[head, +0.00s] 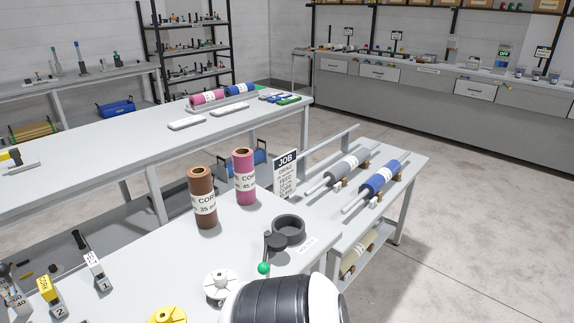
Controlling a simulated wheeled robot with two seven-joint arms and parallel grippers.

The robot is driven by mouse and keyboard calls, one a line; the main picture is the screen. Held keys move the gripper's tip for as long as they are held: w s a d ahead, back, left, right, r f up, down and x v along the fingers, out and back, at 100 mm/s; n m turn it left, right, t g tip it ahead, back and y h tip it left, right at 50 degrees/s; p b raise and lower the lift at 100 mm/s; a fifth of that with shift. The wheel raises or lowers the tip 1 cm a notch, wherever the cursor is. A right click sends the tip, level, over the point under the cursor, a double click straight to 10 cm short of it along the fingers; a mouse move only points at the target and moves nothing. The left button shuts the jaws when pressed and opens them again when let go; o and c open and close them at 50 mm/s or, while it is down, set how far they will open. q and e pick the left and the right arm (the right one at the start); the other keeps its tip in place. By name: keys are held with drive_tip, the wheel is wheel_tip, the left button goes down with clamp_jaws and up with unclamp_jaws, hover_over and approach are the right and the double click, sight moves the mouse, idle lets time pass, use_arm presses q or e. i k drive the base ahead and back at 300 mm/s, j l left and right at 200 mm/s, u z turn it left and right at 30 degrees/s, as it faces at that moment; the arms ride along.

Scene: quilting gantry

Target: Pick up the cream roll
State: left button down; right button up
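A cream roll (352,257) lies on the lower shelf of the right-hand stand, under its top. The table edge and the shelf frame hide part of it. Neither of my grippers shows in the head view. A black and white rounded part at the bottom centre looks like my own arm, with no fingers visible.
A grey roll (350,164) and a blue roll (381,178) lie on the stand's top (412,168). Brown (203,198) and pink (245,177) rolls stand upright on the near table (150,262), beside a black ring (289,229) and a green-knobbed crank (264,267). Floor at right is clear.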

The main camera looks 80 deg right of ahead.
sight(356, 251)
drive_tip(key=z, duration=3.4)
drive_tip(key=u, duration=3.05)
drive_tip(key=z, duration=3)
drive_tip(key=i+l+u, duration=0.1)
drive_tip(key=i+l, duration=0.15)
